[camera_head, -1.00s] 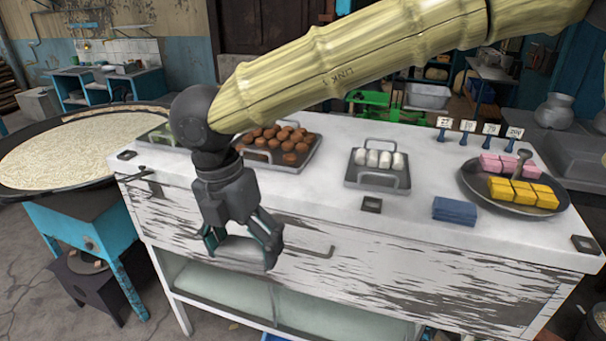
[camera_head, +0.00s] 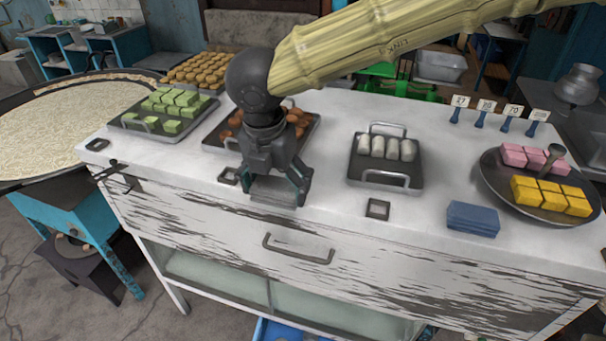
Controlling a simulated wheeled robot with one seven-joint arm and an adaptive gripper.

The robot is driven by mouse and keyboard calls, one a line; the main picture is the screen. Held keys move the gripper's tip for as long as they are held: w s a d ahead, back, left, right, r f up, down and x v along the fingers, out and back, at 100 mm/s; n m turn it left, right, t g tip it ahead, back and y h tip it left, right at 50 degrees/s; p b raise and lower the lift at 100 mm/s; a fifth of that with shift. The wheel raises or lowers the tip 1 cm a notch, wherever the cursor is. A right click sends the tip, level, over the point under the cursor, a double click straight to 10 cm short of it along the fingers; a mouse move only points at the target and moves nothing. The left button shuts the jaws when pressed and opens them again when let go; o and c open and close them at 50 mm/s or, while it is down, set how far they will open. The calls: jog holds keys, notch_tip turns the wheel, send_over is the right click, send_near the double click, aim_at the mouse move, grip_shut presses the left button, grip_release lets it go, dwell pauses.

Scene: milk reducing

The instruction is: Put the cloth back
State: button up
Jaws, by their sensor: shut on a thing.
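My gripper (camera_head: 275,194) is in the front left part of the white counter in the head view, pointing down near its front edge. Its fingers are spread around a flat grey piece (camera_head: 274,196) and shut on it. The piece is small and partly hidden by the fingers, so I cannot tell for sure whether it is cloth. A folded blue cloth (camera_head: 473,219) lies flat on the counter at the right, well apart from my gripper.
The white counter (camera_head: 330,220) carries trays of green sweets (camera_head: 172,108), brown sweets (camera_head: 297,118) and white rolls (camera_head: 387,147). A round dish (camera_head: 500,185) holds pink and yellow blocks. Price tags (camera_head: 513,109) stand behind it. The counter between the white rolls and blue cloth is mostly clear.

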jog(key=w+d, duration=0.1)
jog(key=w+d+p, duration=0.1)
jog(key=w+d, duration=0.1)
jog(key=w+d+p, duration=0.1)
jog(key=w+d, duration=0.1)
jog(key=shift+w+d+f, duration=0.1)
jog(key=shift+w+f, duration=0.05)
jog(key=shift+f, duration=0.15)
jog(key=shift+f+p, duration=0.2)
jog(key=shift+p, duration=0.15)
jog(key=shift+f+p, duration=0.6)
jog(key=shift+f, duration=0.9)
jog(key=o, duration=0.8)
jog(key=r+b, duration=0.1)
jog(key=r, duration=0.3)
jog(key=s+r+b, duration=0.1)
jog(key=r, duration=0.3)
jog(key=r+b, duration=0.1)
jog(key=r, duration=0.3)
jog(key=shift+s+a, duration=0.3)
jog(key=shift+s, duration=0.1)
